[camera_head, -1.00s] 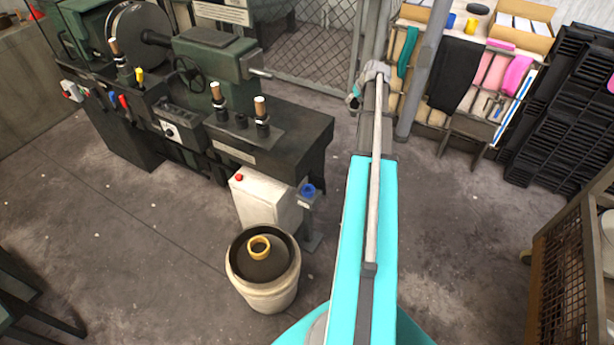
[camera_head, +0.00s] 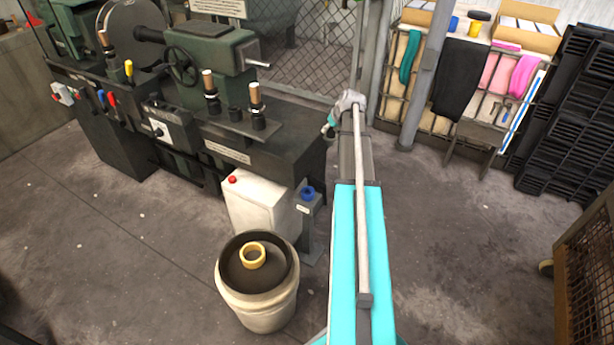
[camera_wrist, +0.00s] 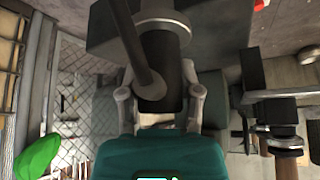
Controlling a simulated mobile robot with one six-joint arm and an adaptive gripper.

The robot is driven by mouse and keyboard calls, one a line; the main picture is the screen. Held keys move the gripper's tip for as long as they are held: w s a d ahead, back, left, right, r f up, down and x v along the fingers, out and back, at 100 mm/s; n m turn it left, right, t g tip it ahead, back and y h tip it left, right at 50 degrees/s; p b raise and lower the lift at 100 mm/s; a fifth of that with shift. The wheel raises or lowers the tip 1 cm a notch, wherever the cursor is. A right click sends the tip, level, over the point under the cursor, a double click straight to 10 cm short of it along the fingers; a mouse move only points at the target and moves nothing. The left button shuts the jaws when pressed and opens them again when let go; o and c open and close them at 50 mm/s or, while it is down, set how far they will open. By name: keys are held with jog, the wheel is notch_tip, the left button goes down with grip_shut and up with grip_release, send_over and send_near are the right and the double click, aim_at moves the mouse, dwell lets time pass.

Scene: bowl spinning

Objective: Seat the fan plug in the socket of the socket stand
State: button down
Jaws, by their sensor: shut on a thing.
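In the wrist view, the two fingers of my gripper (camera_wrist: 160,96) are closed on a dark block-like thing, apparently the fan plug (camera_wrist: 172,98). A dark rod or cord-like part (camera_wrist: 133,42) runs up from it, and its far end is unclear. In the head view, my arm reaches forward, its grey and teal wrist near the machine's right end; the held thing cannot be made out there. A slim grey post with a blue round top (camera_head: 308,193), apparently the socket stand, is on the floor left of my arm, well apart from the wrist.
A white box with a red button (camera_head: 258,205) stands beside the post. A pale bucket (camera_head: 258,302) with a yellow ring (camera_head: 253,255) inside is in front. A green lathe (camera_head: 215,60) fills the left back. Floor right of my arm is clear up to the mesh cage (camera_head: 588,265).

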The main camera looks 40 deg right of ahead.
jog(key=shift+n+y, duration=0.5)
jog(key=shift+n, duration=0.4)
jog(key=shift+w+a+f+b, duration=0.6)
jog(key=shift+a+f+b, duration=0.75)
jog(key=shift+f+b, duration=1.45)
jog(key=shift+w+a+f+b, duration=0.65)
jog(key=shift+a+f+b, duration=0.65)
jog(key=shift+f+b, duration=1.5)
jog(key=shift+w+a+f+b, duration=0.6)
jog(key=shift+a+f+b, duration=0.75)
jog(key=shift+f+b, duration=1.45)
jog(key=shift+f+p, duration=0.3)
jog(key=shift+p, duration=0.05)
jog(key=shift+f, duration=0.15)
jog(key=shift+f+b, duration=3.5)
jog(key=shift+b, duration=0.15)
jog(key=shift+s+f+b, duration=0.15)
jog(key=shift+f+b, duration=0.3)
jog(key=shift+c, duration=1)
grip_release()
